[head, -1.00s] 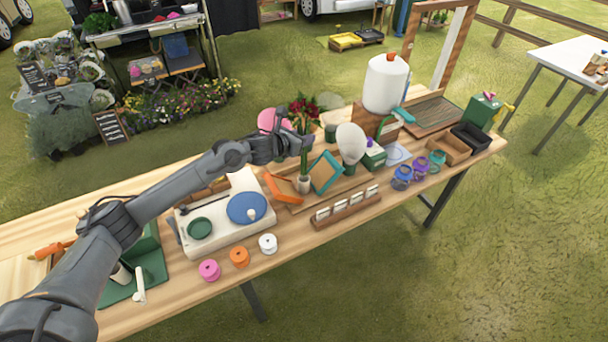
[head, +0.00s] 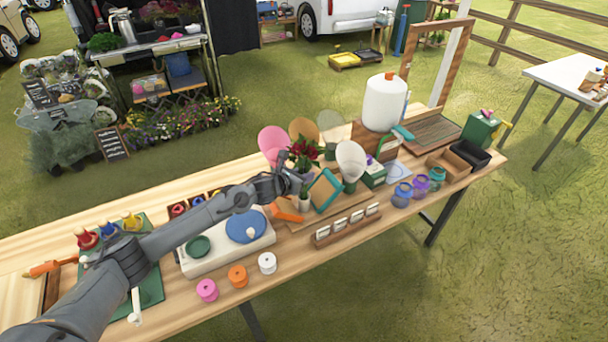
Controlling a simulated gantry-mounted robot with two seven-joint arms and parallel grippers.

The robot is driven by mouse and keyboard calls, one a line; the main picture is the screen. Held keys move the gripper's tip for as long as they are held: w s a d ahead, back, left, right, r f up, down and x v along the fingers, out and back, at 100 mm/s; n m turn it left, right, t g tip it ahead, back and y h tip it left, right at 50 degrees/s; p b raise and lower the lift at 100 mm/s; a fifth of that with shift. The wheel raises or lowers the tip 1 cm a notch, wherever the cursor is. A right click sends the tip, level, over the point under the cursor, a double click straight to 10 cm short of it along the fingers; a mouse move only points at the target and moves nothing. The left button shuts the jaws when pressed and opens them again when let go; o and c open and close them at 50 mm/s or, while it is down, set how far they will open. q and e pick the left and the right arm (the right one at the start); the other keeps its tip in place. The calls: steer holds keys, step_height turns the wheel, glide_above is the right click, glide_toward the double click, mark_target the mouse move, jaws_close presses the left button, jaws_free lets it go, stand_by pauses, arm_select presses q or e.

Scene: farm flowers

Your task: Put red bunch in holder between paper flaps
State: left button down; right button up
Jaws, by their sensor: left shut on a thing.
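The red bunch (head: 304,150), with dark green leaves, is upright in the middle of the table. My left gripper (head: 298,184) is shut on it, around the stems below the flower heads. A small pale holder (head: 305,202) stands just below the gripper, between an orange flap (head: 285,212) and a teal-edged flap (head: 324,188). The stems come down at the holder's top; the gripper hides part of them, so I cannot tell how deep they sit. My right gripper is not in view.
Pink (head: 272,141), tan (head: 303,129) and white (head: 350,160) rounded wraps stand close around the bunch. A card rack (head: 346,226) is in front. A white board with a blue disc (head: 246,226) lies left, under my arm. Jars (head: 402,195) stand to the right.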

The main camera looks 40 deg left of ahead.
arm_select(q)
steer(key=shift+f, duration=0.2)
steer(key=c, duration=0.8)
jaws_free()
steer(key=shift+c, duration=0.2)
steer(key=shift+r, duration=0.15)
